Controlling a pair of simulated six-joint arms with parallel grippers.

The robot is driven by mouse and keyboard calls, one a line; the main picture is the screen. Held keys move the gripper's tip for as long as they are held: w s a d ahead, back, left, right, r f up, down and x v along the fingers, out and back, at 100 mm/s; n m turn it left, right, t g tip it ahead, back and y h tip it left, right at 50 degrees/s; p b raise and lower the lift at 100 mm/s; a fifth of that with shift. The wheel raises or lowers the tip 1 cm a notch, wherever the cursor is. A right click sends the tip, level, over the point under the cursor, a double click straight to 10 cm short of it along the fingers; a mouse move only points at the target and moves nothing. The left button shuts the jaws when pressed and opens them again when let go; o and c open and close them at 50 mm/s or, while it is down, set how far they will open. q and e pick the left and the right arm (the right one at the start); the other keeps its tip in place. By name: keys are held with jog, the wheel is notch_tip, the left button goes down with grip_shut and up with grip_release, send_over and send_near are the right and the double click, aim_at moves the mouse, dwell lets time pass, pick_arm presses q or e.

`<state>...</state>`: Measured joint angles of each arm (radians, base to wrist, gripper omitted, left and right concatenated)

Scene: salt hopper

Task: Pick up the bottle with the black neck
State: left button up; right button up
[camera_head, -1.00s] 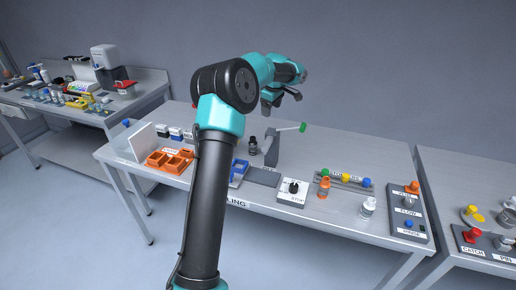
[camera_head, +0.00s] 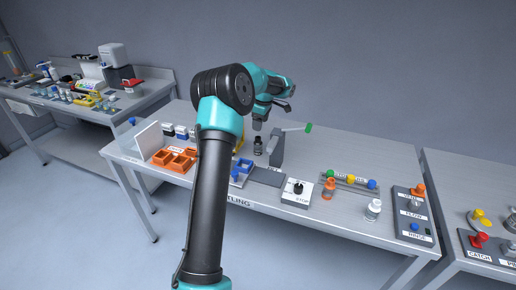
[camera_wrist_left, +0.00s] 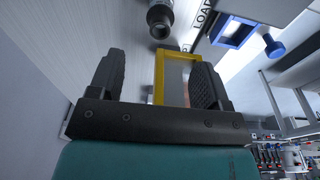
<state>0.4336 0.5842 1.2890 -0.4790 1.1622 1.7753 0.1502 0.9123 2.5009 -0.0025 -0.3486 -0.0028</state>
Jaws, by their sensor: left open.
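The bottle with the black neck (camera_head: 258,145) stands upright on the middle table, just left of a grey post. In the left wrist view its dark round neck (camera_wrist_left: 160,19) shows at the top edge, beyond the fingers. My left gripper (camera_head: 257,125) points down just above the bottle in the head view. In the left wrist view the left gripper (camera_wrist_left: 155,75) is open, its two black fingers wide apart with no object held. The bottle is not between the fingers there. My right gripper is not in view.
A grey post (camera_head: 276,149) with a green-tipped lever (camera_head: 308,128) stands close right of the bottle. A blue tray (camera_head: 236,180) and an orange tray (camera_head: 160,158) lie left. An orange bottle (camera_head: 329,189) and white bottle (camera_head: 373,211) stand right. A yellow frame (camera_wrist_left: 158,78) shows between the fingers.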

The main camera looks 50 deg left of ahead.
aim_at(258, 144)
pick_arm(q)
jog(key=f, duration=0.7)
jog(key=shift+s+a, duration=0.2)
jog(key=shift+a, duration=0.2)
jog(key=shift+a+f, duration=0.1)
jog(key=shift+f, duration=2.5)
jog(key=shift+c, duration=0.2)
jog(key=c, duration=1)
jog(key=shift+o, duration=0.2)
jog(key=shift+r, duration=0.1)
notch_tip(258, 144, up, 10)
jog(key=shift+f, duration=0.1)
